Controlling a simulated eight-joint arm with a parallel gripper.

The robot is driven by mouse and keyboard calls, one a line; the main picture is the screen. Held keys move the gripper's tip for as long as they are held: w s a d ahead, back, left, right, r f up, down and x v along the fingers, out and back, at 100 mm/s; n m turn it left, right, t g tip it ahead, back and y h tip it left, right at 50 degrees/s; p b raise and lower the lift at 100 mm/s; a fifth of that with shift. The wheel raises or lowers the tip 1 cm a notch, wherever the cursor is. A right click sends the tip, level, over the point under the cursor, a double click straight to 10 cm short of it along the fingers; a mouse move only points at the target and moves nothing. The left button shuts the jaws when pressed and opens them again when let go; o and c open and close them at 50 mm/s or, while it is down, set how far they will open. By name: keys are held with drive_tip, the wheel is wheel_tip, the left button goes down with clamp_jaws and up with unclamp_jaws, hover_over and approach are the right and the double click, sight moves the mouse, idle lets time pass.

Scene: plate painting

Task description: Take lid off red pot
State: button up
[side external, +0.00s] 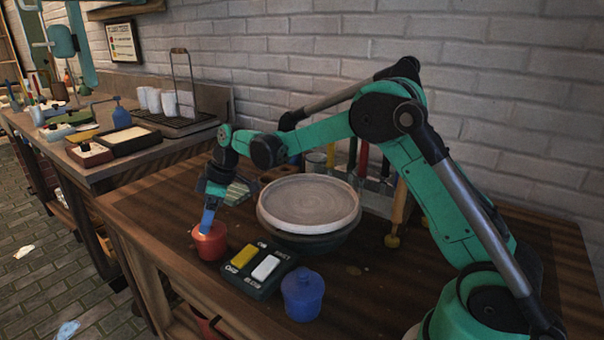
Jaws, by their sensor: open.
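The red pot (212,246) stands near the front left edge of the wooden table. My gripper (206,230) points down at the top of the red pot. Its pale blue fingertips reach the pot's top and cover part of it. The gripper is open. The lid cannot be told apart from the pot at this size, and I cannot tell whether the fingers touch it.
A grey plate (310,202) rests on a dark round stand right of my gripper. A control box (258,284) with yellow and white buttons lies right of the red pot. A blue pot (302,298) stands further right. Brushes stand behind the plate.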

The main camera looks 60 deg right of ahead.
clamp_jaws()
drive_tip(key=shift+r, duration=0.1)
